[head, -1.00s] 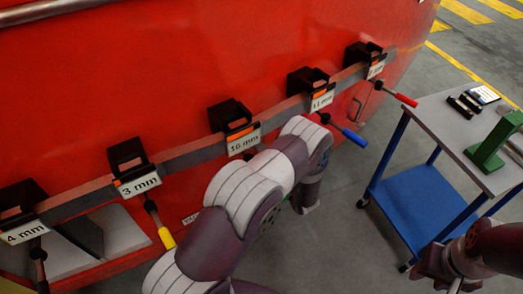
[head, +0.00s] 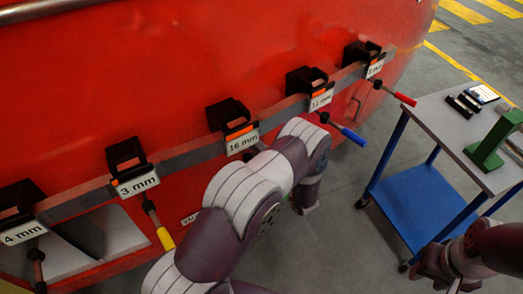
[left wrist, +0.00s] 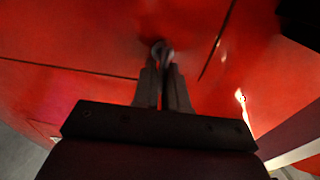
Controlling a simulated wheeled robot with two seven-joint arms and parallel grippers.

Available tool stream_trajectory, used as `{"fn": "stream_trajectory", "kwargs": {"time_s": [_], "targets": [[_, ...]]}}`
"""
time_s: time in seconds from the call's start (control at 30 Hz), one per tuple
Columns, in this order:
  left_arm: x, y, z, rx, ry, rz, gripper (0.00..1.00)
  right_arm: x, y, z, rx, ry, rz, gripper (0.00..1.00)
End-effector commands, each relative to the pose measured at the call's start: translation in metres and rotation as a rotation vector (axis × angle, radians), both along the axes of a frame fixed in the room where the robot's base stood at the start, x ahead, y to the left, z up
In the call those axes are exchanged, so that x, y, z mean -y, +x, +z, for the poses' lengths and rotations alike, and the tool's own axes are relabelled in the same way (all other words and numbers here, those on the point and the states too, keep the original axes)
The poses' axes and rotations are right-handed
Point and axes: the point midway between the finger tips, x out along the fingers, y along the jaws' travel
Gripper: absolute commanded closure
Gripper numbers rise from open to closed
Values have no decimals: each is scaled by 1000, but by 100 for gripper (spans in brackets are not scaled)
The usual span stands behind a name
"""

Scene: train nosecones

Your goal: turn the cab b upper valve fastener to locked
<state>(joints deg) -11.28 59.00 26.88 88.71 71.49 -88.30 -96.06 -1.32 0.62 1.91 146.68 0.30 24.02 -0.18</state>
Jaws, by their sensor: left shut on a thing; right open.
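In the left wrist view my left gripper (left wrist: 162,72) is shut, with its two fingertips close together on a small dark round-ended thing (left wrist: 162,48) against the red bodywork (left wrist: 100,45). It looks like a fastener, but its marking and turn position are too dark and blurred to read. In the head view my left arm rises in the middle and bends down in front of the red nosecone (head: 240,60); its gripper is hidden there. My right arm enters at the bottom right, and its fingers are not clearly visible.
Yellow (head: 165,238), blue (head: 354,137) and red (head: 404,99) handles stick out. A blue cart (head: 420,197) stands at the right, with a green block (head: 490,145) on top.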

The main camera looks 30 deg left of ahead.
Motion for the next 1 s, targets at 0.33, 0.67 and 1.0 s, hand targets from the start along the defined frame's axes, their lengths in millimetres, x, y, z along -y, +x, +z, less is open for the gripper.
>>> {"fn": "stream_trajectory", "kwargs": {"time_s": [0.33, 0.67, 1.0], "targets": [[0, 0, 0, 0, -1, -1, 67, 0, 0, 0, 0, 0, 0, 57], [15, -7, -3, -1, -1, -4, 67, 0, 0, -7, 0, 0, 0, 57], [87, -48, -4, 2, -1, -7, 67, 0, 0, -30, 0, 0, 0, 57]]}}
